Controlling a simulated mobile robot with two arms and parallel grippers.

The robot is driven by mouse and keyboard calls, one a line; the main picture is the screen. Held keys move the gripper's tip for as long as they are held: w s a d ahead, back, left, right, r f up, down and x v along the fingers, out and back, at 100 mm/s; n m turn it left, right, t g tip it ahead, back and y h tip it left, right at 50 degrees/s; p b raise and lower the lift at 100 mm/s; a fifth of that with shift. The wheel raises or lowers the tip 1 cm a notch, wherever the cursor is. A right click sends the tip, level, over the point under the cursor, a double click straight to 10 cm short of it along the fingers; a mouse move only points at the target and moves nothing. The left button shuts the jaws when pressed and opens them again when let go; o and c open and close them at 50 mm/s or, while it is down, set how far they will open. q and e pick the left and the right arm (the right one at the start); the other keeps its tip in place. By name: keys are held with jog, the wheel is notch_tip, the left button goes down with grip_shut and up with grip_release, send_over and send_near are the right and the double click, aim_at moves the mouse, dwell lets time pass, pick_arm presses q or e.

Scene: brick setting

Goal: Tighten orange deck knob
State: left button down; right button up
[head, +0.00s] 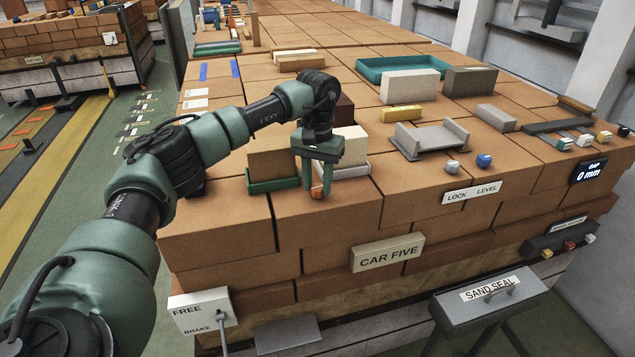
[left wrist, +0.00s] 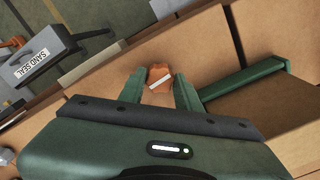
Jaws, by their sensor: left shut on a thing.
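The orange deck knob (head: 317,191) sits on the brick deck close to its front edge. In the left wrist view the orange knob (left wrist: 158,77) has a white bar mark across its top. My left gripper (head: 316,180) reaches down from above with its green fingers on either side of the knob, shut on it. In the left wrist view the fingers of the gripper (left wrist: 160,88) flank the knob. My right gripper is not in view.
A green tray (head: 272,185) with a brown brick stands left of the knob. A cream block (head: 352,146) stands behind. A grey bracket (head: 430,140), a grey knob (head: 452,167) and a blue knob (head: 484,160) are to the right. The SAND SEAL box (head: 487,293) is in front.

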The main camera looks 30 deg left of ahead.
aim_at(318, 187)
pick_arm(q)
jog(key=shift+r+m, duration=0.1)
jog(key=shift+m, duration=0.4)
jog(key=c, duration=1)
grip_release()
notch_tip(318, 187, up, 6)
jog(key=shift+r+b, duration=0.25)
jog(key=shift+b, duration=0.75)
jog(key=shift+r, duration=0.6)
